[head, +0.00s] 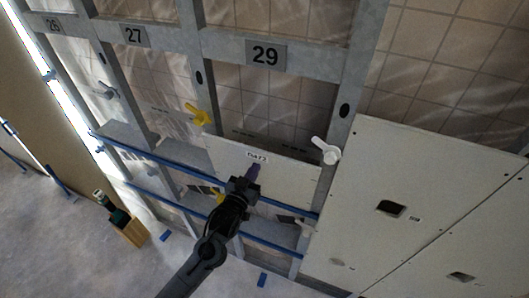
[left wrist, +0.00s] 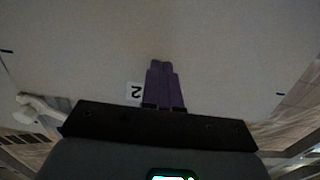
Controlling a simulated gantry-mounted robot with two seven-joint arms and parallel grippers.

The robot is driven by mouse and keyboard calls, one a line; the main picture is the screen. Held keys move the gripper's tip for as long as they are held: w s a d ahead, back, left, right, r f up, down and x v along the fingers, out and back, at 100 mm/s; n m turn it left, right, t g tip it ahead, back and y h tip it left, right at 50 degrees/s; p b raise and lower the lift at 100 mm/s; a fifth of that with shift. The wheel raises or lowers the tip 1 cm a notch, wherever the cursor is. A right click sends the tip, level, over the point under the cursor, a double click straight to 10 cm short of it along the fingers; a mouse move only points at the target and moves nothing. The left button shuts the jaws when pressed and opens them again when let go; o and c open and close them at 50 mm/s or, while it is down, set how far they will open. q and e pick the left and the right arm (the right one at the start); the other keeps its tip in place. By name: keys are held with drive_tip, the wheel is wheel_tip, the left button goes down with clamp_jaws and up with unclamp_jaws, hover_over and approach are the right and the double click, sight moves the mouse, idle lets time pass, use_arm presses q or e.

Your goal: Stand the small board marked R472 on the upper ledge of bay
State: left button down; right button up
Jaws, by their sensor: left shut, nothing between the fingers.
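The small pale board (head: 290,176) stands in the bay under plate 29 (head: 265,54), with its lower edge at the blue-edged upper ledge (head: 165,161). Its label (head: 257,156) looks like R472. My left gripper (head: 256,168) is shut and empty, with its purple fingertips in front of the board's face just below the label. I cannot tell if they touch it. In the left wrist view the shut purple fingers (left wrist: 161,65) point at the pale board (left wrist: 220,60), and part of the label (left wrist: 134,94) shows beside them. My right gripper is out of view.
A white latch (head: 326,151) is at the board's right upper corner and a yellow latch (head: 198,115) at its left. Large white panels (head: 415,170) cover the right side. A wooden box (head: 127,228) with a bottle (head: 117,214) stands on the floor at left.

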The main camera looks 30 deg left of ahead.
use_arm(q)
drive_tip(key=shift+x, duration=1.05)
drive_tip(key=p+v, duration=0.4)
drive_tip(key=v, duration=0.6)
idle(1.3)
idle(0.4)
